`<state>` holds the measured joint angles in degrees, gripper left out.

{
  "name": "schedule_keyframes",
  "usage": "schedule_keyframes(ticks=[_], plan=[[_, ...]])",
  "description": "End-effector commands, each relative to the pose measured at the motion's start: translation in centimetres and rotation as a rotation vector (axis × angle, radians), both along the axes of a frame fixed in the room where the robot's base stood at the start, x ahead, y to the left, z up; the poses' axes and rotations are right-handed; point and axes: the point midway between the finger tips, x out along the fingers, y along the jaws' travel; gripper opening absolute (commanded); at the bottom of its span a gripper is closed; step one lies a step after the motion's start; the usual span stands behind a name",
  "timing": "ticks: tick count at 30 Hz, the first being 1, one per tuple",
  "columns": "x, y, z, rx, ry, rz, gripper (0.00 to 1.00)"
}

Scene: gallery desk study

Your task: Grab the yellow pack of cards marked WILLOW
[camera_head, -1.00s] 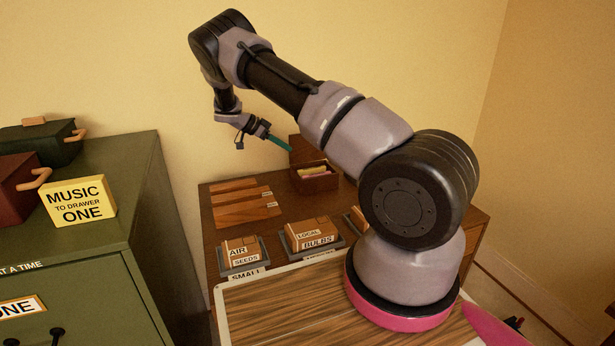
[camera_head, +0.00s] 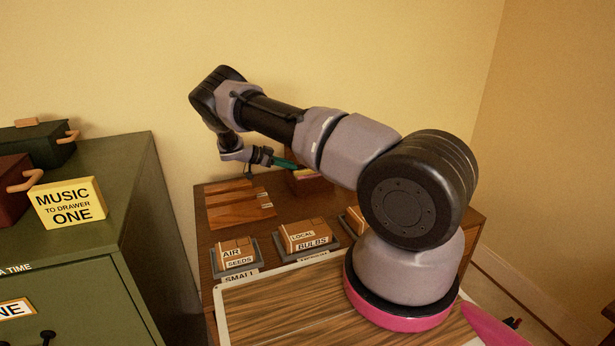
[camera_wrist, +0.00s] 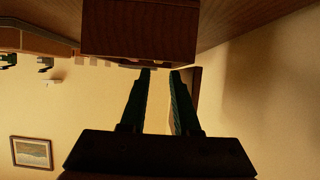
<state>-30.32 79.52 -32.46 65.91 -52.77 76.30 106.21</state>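A small reddish-brown open box (camera_head: 312,186) stands at the back of the desk, partly hidden behind my gripper and arm. Small yellow and pinkish items (camera_head: 305,172) show at its top. No WILLOW marking is readable, so I cannot tell which item is the yellow pack. My gripper (camera_head: 294,165), with green fingers, is at the box's upper left edge. In the wrist view my gripper (camera_wrist: 160,72) has its two fingers apart with nothing visible between them. A brown box-like block (camera_wrist: 140,32) lies just beyond the fingertips; its contents are hidden.
Flat wooden pieces (camera_head: 238,209) lie left of the box on the desk (camera_head: 208,258). Nearer are card boxes labelled AIR SEEDS (camera_head: 236,252) and LOCAL BULBS (camera_head: 304,236) on dark trays. A green cabinet (camera_head: 105,235) with a yellow MUSIC sign (camera_head: 68,204) stands left.

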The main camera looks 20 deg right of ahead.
Motion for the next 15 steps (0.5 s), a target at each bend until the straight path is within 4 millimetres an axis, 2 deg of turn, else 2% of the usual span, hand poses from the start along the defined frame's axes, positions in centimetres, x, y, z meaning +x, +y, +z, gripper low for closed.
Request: schedule_keyframes(ticks=[7,15], plan=[[-0.1,-1.9,-0.9,0.0,0.001,0.0,0.3],[-0.2,-5.3,-2.6,0.001,0.001,0.002,0.3]])
